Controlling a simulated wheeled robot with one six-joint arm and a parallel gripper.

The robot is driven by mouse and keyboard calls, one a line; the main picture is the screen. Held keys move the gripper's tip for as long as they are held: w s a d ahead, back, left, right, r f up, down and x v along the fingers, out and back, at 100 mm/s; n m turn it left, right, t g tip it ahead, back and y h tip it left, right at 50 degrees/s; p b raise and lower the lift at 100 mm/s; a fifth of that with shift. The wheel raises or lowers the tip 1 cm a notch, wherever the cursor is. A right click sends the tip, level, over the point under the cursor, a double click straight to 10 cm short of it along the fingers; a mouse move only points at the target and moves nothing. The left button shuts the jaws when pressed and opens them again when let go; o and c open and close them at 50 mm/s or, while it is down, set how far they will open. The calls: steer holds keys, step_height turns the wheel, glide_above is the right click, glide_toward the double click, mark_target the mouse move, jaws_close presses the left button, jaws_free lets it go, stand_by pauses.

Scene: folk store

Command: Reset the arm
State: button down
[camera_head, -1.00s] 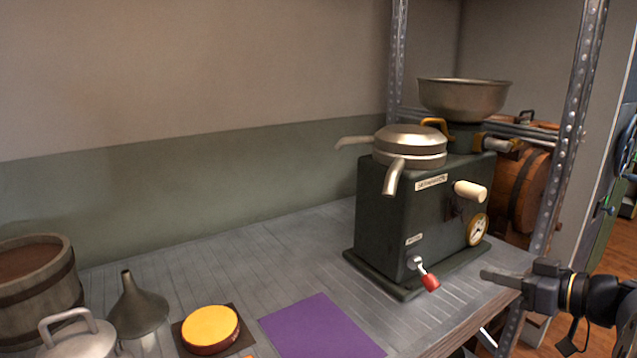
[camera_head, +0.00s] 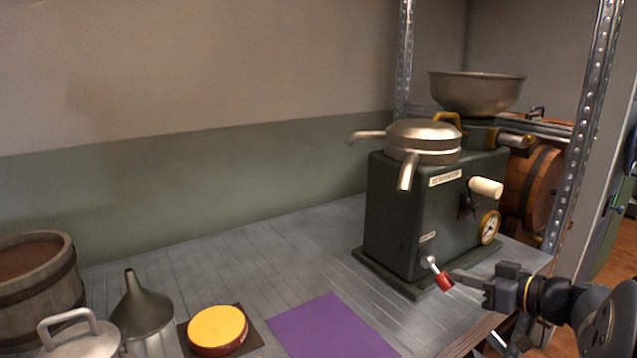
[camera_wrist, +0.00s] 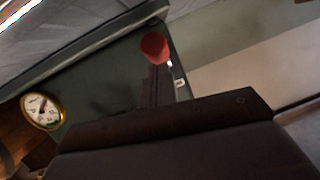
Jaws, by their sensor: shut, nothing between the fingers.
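My gripper (camera_head: 468,278) is at the lower right in the head view, shut and empty. Its fingertips are close to the red-tipped lever (camera_head: 443,281) on the front of the dark green separator machine (camera_head: 410,220); I cannot tell whether they touch. In the wrist view my dark gripper (camera_wrist: 170,125) fills the lower part, and the red lever tip (camera_wrist: 154,46) shows beyond it. The round gauge (camera_wrist: 41,111) is at the left there.
The machine stands on a grey plank table (camera_head: 270,255). A purple mat (camera_head: 330,328), a yellow-topped round (camera_head: 217,328), a funnel (camera_head: 140,308), a lidded can (camera_head: 82,345) and a wooden bucket (camera_head: 38,300) lie to its left. A metal shelf post (camera_head: 583,130) rises at right.

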steer(key=shift+w+a+r+p, duration=0.15)
steer(key=shift+a+p, duration=0.05)
steer(key=shift+p, duration=0.4)
steer(key=shift+d+r+p, duration=0.1)
steer(key=shift+d+p, duration=0.05)
steer(key=shift+p, duration=0.7)
steer(key=shift+r+p, duration=0.1)
steer(key=shift+p, duration=0.3)
steer(key=r+g+h+p, duration=0.1)
steer(key=g+p, duration=0.1)
steer(key=p, duration=0.6)
steer(key=shift+r+h, duration=0.25)
steer(key=shift+h, duration=0.05)
steer(key=p, duration=0.3)
steer(key=r+g+h+p, duration=0.1)
steer(key=p, duration=0.3)
steer(key=g+p, duration=0.1)
steer(key=p, duration=0.3)
steer(key=shift+w+a+r, duration=0.25)
steer(key=shift+r, duration=0.05)
steer(key=h+p, duration=0.1)
steer(key=p, duration=0.2)
steer(key=shift+w+g+p, duration=0.1)
steer(key=shift+g+p, duration=0.2)
steer(key=shift+p, duration=0.05)
